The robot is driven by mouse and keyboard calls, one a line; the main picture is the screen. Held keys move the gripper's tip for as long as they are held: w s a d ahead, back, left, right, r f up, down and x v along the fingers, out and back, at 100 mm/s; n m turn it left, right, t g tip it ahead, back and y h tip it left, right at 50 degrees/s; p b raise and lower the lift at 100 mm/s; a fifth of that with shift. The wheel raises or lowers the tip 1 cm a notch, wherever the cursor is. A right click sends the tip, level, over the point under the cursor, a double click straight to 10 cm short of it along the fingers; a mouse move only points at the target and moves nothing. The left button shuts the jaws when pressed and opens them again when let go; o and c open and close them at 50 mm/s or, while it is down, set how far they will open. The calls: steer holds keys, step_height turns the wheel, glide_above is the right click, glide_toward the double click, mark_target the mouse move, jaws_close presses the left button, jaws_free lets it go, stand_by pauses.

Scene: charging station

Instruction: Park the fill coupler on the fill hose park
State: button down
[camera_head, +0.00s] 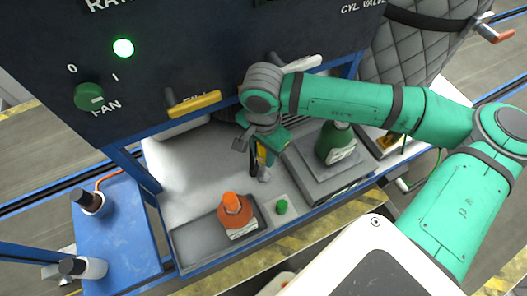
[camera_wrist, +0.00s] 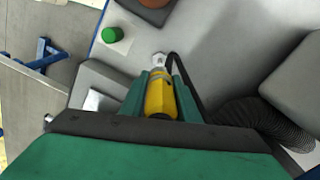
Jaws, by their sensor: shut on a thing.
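My gripper (camera_head: 259,160) is over the grey bench top, in front of the dark panel. In the wrist view my gripper (camera_wrist: 160,94) is shut on the yellow body of the fill coupler (camera_wrist: 160,99). A pale metal hex end shows beyond the fingertips, and a dark hose runs beside the right finger. In the head view only a little yellow of the coupler (camera_head: 262,153) shows between the fingers. I cannot make out the fill hose park for sure in either view. Whether the coupler touches anything is unclear.
An orange bottle (camera_head: 236,212) stands in a grey tray (camera_head: 189,237). A green knob (camera_head: 282,206) sits beside it. A green cylinder (camera_head: 333,145) stands on a grey block to the right. A yellow handle (camera_head: 195,103) juts from the panel. Bare bench lies left of my gripper.

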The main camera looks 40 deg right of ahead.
glide_above(263, 172)
steer(key=shift+f, duration=2.75)
steer(key=shift+f, duration=2.65)
steer(key=c, duration=1.3)
jaws_free()
steer(key=shift+r, duration=0.1)
step_height(263, 172, up, 11)
steer(key=shift+f, duration=0.2)
steer(key=shift+a+r, duration=0.1)
